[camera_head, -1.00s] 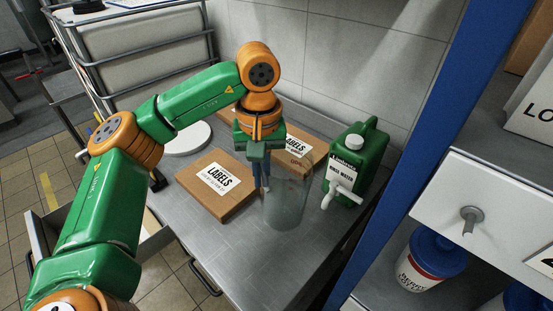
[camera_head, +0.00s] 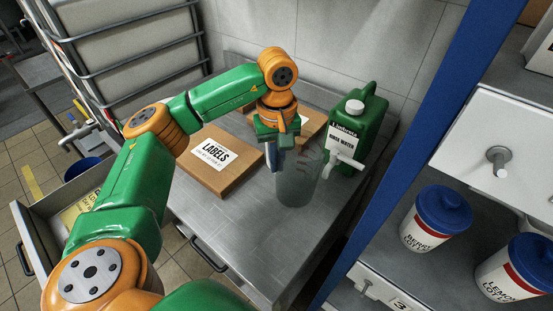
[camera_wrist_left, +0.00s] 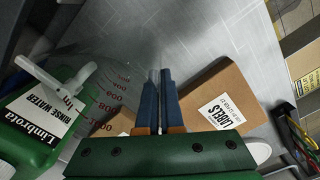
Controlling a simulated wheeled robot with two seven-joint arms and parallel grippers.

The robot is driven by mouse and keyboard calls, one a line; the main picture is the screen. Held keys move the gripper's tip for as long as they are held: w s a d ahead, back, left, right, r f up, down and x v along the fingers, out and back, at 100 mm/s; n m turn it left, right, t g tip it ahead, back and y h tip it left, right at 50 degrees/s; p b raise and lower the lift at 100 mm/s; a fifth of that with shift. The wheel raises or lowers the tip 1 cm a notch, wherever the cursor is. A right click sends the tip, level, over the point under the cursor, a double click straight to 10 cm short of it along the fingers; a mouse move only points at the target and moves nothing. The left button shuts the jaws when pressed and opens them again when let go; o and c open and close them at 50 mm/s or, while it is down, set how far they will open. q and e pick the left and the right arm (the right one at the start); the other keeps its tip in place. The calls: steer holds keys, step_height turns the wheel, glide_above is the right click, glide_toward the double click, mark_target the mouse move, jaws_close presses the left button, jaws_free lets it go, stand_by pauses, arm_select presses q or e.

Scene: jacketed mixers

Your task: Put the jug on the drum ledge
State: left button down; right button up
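The jug (camera_head: 298,182) is a clear, see-through measuring vessel standing on the steel worktop, near the green rinse water canister. Its red graduation marks show in the left wrist view (camera_wrist_left: 112,100), left of the fingers. My left gripper (camera_head: 275,158) points down at the jug's left side in the head view. In the left wrist view its blue fingers (camera_wrist_left: 159,88) are almost together, with a thin strip between them that looks like part of the jug. The clear material makes the exact contact hard to see. I cannot pick out a drum ledge. My right gripper is out of view.
The rinse water canister (camera_head: 360,125) with a white tap stands close right of the jug. A labels box (camera_head: 225,170) lies left, another box (camera_head: 312,122) behind. A blue post (camera_head: 420,110) and shelving with lidded tubs (camera_head: 437,218) are right. The worktop front (camera_head: 245,235) is clear.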

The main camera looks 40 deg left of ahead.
arm_select(q)
steer(key=shift+f, duration=0.15)
steer(key=c, duration=1.1)
jaws_free()
